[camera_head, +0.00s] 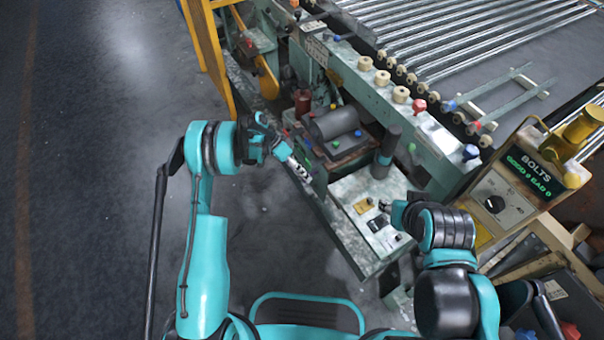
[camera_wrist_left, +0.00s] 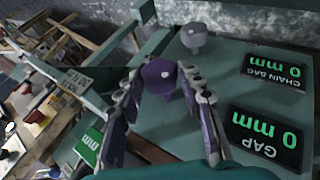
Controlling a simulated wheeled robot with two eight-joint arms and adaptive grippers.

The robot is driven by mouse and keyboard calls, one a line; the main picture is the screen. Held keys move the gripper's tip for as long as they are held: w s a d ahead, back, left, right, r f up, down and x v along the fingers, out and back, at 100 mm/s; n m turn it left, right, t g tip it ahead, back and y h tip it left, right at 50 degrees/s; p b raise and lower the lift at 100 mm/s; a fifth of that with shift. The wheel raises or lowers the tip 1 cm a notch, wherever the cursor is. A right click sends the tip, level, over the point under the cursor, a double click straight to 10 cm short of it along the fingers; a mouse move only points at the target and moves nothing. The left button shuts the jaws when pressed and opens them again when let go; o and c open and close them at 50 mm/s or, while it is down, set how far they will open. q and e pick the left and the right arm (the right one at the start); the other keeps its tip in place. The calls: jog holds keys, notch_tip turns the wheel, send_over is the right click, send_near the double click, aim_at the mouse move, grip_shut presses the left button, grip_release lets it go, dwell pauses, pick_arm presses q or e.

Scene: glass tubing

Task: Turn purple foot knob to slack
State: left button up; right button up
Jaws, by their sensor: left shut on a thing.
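The purple knob (camera_wrist_left: 158,75) is in the left wrist view, between the fingertips of my left gripper (camera_wrist_left: 162,84), which is shut on it. The knob has a pale dot on its top. In the head view my left gripper (camera_head: 299,168) reaches the near side of the green machine, and the knob cannot be made out there. A grey knob (camera_wrist_left: 193,38) stands beyond it on the same green surface. The displays beside it, GAP (camera_wrist_left: 265,138) and CHAIN BAG (camera_wrist_left: 275,75), both read 0 mm and appear upside down. My right gripper (camera_head: 386,207) is over the machine's lower panel; its fingers are unclear.
The green machine (camera_head: 345,235) has a row of rollers (camera_head: 470,45) at the back. A grey cylinder (camera_head: 335,122) sits mid-machine. The floor (camera_head: 100,150) at the left is clear.

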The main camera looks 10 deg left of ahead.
pick_arm(q)
jog(key=o, duration=1.1)
jog(key=shift+o, duration=0.2)
jog(key=v, duration=1.2)
